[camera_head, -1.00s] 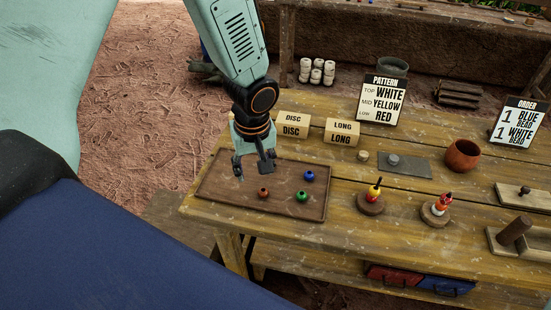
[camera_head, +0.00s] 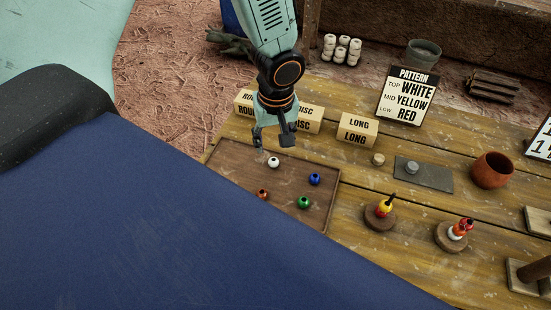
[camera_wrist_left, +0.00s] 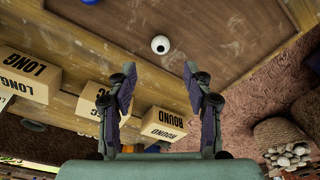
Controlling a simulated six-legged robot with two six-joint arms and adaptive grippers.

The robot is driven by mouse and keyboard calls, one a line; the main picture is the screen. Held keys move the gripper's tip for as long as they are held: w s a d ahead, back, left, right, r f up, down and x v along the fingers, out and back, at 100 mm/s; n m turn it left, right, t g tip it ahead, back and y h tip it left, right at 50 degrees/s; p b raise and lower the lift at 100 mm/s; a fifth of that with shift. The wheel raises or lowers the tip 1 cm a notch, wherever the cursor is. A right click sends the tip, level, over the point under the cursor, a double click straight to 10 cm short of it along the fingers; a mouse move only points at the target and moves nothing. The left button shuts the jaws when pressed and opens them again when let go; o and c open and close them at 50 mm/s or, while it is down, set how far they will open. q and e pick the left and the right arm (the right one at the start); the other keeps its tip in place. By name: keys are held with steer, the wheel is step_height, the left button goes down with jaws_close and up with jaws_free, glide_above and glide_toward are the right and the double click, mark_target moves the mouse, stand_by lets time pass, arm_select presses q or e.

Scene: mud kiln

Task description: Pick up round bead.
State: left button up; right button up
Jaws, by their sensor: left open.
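Several round beads lie on the brown wooden tray (camera_head: 235,163): a white bead (camera_head: 273,162), a blue bead (camera_head: 315,179), a green bead (camera_head: 303,202) and an orange-brown bead (camera_head: 262,194). My left gripper (camera_head: 273,145) is open and empty, pointing down near the tray's back edge, just behind the white bead in the head view. In the left wrist view the white bead (camera_wrist_left: 160,45) shows beyond the open fingertips (camera_wrist_left: 160,68), roughly centred between them and apart from both. Part of the blue bead (camera_wrist_left: 89,1) shows at the top edge. My right gripper is not in view.
Boxes labelled ROUND (camera_wrist_left: 164,124), DISC (camera_head: 309,117) and LONG (camera_head: 357,130) stand behind the tray. A pattern sign (camera_head: 407,96), a clay bowl (camera_head: 491,170) and two bead stands (camera_head: 380,217) (camera_head: 452,237) are to the right.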

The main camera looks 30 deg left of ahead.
mark_target(274, 167)
arm_select(q)
steer(key=shift+s+d+f, duration=0.15)
steer(key=shift+f, duration=0.3)
steer(key=shift+s+d+f, duration=0.15)
steer(key=shift+f, duration=0.3)
steer(key=f, duration=0.1)
steer(key=f+b, duration=0.1)
steer(key=f, duration=0.2)
steer(key=shift+w+a+f, duration=0.25)
steer(key=shift+a+f, duration=0.1)
steer(key=shift+s+d+r, duration=0.2)
steer(key=shift+r, duration=0.05)
steer(key=shift+c, duration=0.5)
steer(key=shift+w+a+f, duration=0.15)
steer(key=shift+w+f, duration=0.05)
steer(key=c, duration=0.6)
steer(key=shift+s+r, duration=0.15)
steer(key=shift+c, duration=0.9)
